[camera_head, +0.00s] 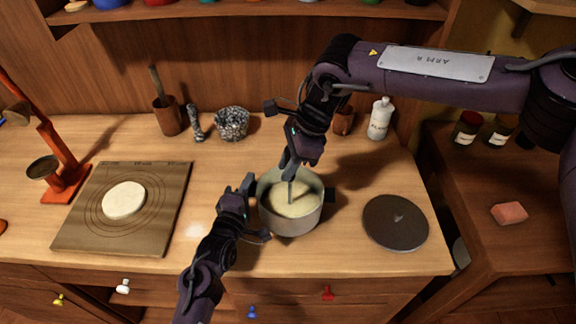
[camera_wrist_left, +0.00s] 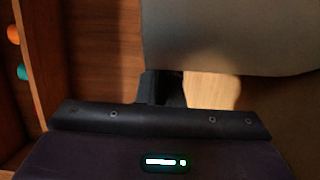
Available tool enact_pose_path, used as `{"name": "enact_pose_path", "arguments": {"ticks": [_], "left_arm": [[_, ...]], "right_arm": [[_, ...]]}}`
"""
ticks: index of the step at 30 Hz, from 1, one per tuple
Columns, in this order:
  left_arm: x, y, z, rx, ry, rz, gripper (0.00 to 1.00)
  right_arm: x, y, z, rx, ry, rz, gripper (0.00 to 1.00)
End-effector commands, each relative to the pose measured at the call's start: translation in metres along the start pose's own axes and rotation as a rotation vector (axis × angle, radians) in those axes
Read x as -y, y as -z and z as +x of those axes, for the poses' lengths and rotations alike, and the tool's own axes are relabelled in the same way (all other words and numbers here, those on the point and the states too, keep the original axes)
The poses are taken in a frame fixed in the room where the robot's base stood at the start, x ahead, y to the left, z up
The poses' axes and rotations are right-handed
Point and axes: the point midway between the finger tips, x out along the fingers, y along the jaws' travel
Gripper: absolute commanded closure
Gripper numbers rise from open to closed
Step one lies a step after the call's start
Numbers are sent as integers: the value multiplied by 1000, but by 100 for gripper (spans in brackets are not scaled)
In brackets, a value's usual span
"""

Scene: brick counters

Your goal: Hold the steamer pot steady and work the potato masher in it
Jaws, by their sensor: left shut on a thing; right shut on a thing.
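The grey steamer pot (camera_head: 290,222) stands upright on the wooden counter with pale mash inside. My left gripper (camera_head: 250,190) is shut at the pot's left side, where a handle would be; its fingers hide what they grip. In the left wrist view the pot's wall (camera_wrist_left: 230,35) fills the upper right, close to the gripper. My right gripper (camera_head: 291,165) is above the pot, shut on the potato masher (camera_head: 291,190). The masher's thin shaft goes down into the mash, and its head is hidden there. A dark handle (camera_head: 330,195) shows on the pot's right side.
A round dark lid (camera_head: 395,222) lies right of the pot. A board (camera_head: 165,225) with a disc of dough (camera_head: 124,200) lies left. A white bottle (camera_head: 380,118), a patterned bowl (camera_head: 232,123) and a utensil crock (camera_head: 169,116) stand behind.

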Motion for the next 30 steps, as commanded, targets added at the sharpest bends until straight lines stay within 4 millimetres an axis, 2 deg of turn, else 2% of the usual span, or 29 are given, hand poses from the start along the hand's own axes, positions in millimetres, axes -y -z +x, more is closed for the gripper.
{"name": "enact_pose_path", "arguments": {"ticks": [3, 14, 30], "left_arm": [[2, 0, 0, 0, 4, 0, 100], [2, 0, 0, 0, 4, 0, 100], [2, 0, 0, 0, 4, 0, 100]], "right_arm": [[0, -4, -9, 0, 2, 0, 100], [0, -5, -13, 0, 2, 0, 100], [1, -26, -62, 0, 3, -1, 100]]}}
